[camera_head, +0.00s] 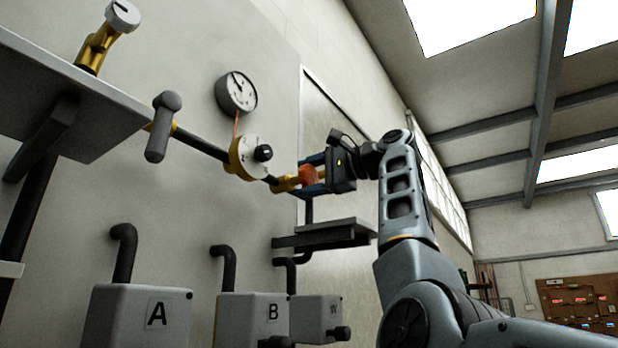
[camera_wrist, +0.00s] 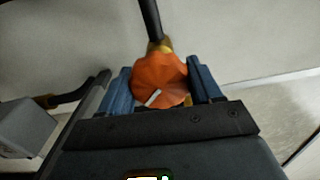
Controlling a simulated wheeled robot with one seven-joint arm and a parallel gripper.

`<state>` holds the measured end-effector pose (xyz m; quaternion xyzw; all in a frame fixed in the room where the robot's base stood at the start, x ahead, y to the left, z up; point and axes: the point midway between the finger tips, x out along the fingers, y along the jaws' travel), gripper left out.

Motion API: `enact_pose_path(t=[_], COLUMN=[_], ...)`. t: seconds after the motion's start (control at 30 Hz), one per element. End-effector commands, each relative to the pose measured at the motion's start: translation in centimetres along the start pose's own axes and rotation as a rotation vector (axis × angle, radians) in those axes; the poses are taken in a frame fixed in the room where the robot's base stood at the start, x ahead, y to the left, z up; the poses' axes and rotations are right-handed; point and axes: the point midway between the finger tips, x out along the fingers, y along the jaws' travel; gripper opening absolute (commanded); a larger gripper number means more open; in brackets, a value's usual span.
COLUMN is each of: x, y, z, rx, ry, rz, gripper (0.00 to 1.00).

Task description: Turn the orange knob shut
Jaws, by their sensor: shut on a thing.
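The orange knob (camera_wrist: 158,80) sits between the two blue fingers of my gripper (camera_wrist: 160,88) in the wrist view. A white mark on its face runs from lower left to upper right. My gripper is shut on the knob from both sides. In the head view the knob (camera_head: 308,175) shows partly behind the fingers of my gripper (camera_head: 312,174), at the right end of the pipe on a brass fitting (camera_head: 285,184).
Left along the pipe are a brass valve with a white face and black knob (camera_head: 263,153) and a grey handle (camera_head: 164,125). A gauge (camera_head: 236,92) hangs above. Boxes A (camera_head: 130,318) and B (camera_head: 235,315) stand below. A small shelf (camera_head: 322,236) lies under the gripper.

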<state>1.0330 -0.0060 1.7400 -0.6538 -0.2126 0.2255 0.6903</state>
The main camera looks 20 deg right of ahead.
Motion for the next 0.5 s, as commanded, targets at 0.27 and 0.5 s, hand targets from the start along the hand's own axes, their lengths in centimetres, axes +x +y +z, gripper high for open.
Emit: enact_pose_path(t=[0.27, 0.5], x=[0.05, 0.06], y=[0.11, 0.16], z=[-0.01, -0.01], rx=[0.265, 0.493], ry=[-0.001, -0.001], rz=[0.001, 0.002], gripper=[0.33, 0.33])
